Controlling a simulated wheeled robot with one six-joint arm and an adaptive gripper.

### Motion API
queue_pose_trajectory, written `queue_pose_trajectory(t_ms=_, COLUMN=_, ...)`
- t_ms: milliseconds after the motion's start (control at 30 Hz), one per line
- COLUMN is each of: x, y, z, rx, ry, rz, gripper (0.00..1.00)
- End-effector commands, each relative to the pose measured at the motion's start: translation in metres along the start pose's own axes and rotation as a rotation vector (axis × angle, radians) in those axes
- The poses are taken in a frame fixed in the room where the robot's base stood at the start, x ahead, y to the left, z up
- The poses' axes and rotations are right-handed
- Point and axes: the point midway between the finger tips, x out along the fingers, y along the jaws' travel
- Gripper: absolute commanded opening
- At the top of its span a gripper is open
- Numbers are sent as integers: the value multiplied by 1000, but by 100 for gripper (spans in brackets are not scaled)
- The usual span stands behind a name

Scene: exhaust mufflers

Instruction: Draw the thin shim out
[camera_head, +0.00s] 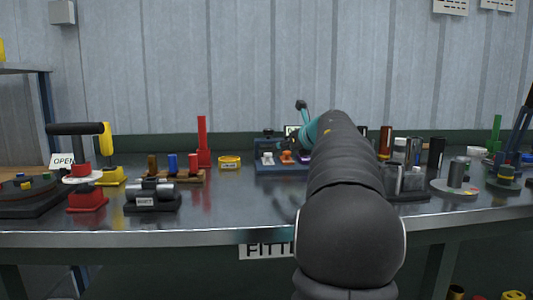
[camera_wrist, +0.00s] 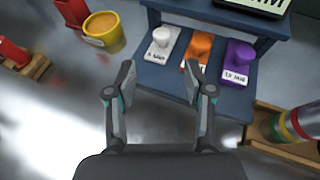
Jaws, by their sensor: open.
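A dark blue holder (camera_wrist: 178,18) shows in the wrist view with three knobbed, labelled pieces side by side: white (camera_wrist: 160,45), orange (camera_wrist: 200,50) and purple (camera_wrist: 237,62). The label print is too small to read surely, so I cannot tell which is the thin shim. In the head view the holder (camera_head: 280,168) stands on the bench, partly behind my arm. My gripper (camera_wrist: 160,85) is open and empty, its fingers apart in front of the white and orange pieces. The right finger overlaps the orange piece in the picture; contact cannot be told.
A yellow round tub (camera_wrist: 104,36) stands left of the holder. A wooden rack with red pieces (camera_wrist: 14,52) is farther left. A wooden tray (camera_wrist: 272,145) with a striped cylinder (camera_wrist: 290,122) lies to the right. Bare bench is in front of the holder.

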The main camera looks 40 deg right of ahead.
Motion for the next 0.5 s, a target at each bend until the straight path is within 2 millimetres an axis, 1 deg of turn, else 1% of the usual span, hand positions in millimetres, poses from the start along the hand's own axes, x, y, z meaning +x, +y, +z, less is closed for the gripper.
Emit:
queue_pose_trajectory(t_ms=33, x=10, y=-1, z=-1, rx=2, ry=2, rz=1, gripper=53)
queue_pose_trajectory(t_ms=300, x=61, y=0, z=-1, rx=2, ry=1, rz=2, gripper=53)
queue_pose_trajectory(t_ms=500, x=93, y=1, z=0, rx=1, ry=1, rz=2, gripper=53)
